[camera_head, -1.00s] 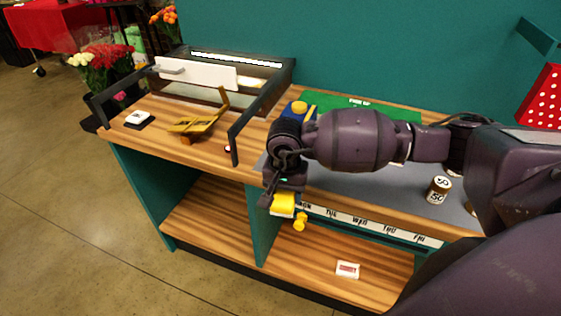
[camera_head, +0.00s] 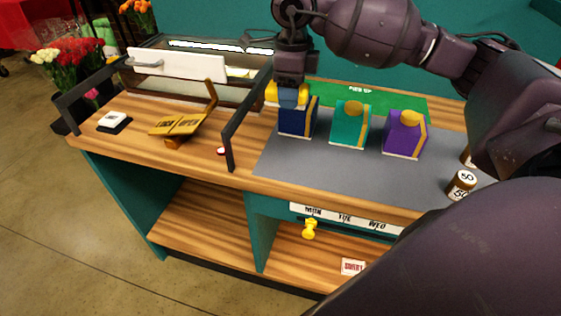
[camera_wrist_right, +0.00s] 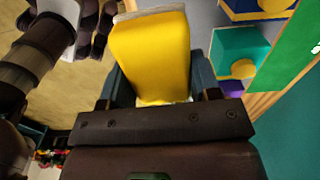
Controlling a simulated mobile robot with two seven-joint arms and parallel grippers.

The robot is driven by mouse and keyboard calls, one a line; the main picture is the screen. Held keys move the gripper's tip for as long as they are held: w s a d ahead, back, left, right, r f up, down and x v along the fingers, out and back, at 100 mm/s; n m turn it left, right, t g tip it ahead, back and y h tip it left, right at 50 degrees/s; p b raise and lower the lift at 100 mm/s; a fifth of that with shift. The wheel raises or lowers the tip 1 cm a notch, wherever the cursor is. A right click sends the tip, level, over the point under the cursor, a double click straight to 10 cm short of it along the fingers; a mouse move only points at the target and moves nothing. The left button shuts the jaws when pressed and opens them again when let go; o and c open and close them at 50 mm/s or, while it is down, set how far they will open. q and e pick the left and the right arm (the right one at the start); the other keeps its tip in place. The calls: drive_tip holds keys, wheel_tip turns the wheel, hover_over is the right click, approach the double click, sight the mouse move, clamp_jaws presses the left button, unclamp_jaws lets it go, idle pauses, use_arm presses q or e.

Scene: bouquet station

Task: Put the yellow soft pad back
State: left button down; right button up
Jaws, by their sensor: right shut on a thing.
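The yellow soft pad (camera_wrist_right: 150,55) is a thick yellow block with a pale edge, held between the fingers of my right gripper in the right wrist view. In the head view, my right gripper (camera_head: 289,97) points down over the counter, directly above or at the top of the navy box (camera_head: 297,122). Yellow of the pad (camera_head: 272,92) shows beside its fingers. I cannot tell whether the pad touches the box. The teal box (camera_head: 350,126) and purple box (camera_head: 404,135) stand to the right, each with a yellow round piece on top.
The boxes stand on a grey mat (camera_head: 290,165). A brown jar (camera_head: 461,185) is at the right. A dark-framed case (camera_head: 175,64) and a yellow stand (camera_head: 180,126) are at the left. A yellow knob (camera_head: 310,228) shows below a strip of weekday labels.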

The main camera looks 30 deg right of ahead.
drive_tip(key=shift+f+m, duration=0.25)
drive_tip(key=shift+m, duration=0.05)
hover_over(289, 166)
wheel_tip(289, 166, down, 14)
drive_tip(key=shift+s+f, duration=0.1)
drive_tip(key=shift+f, duration=2.5)
drive_tip(key=shift+f, duration=0.15)
drive_tip(key=o, duration=0.9)
drive_tip(key=shift+r, duration=0.2)
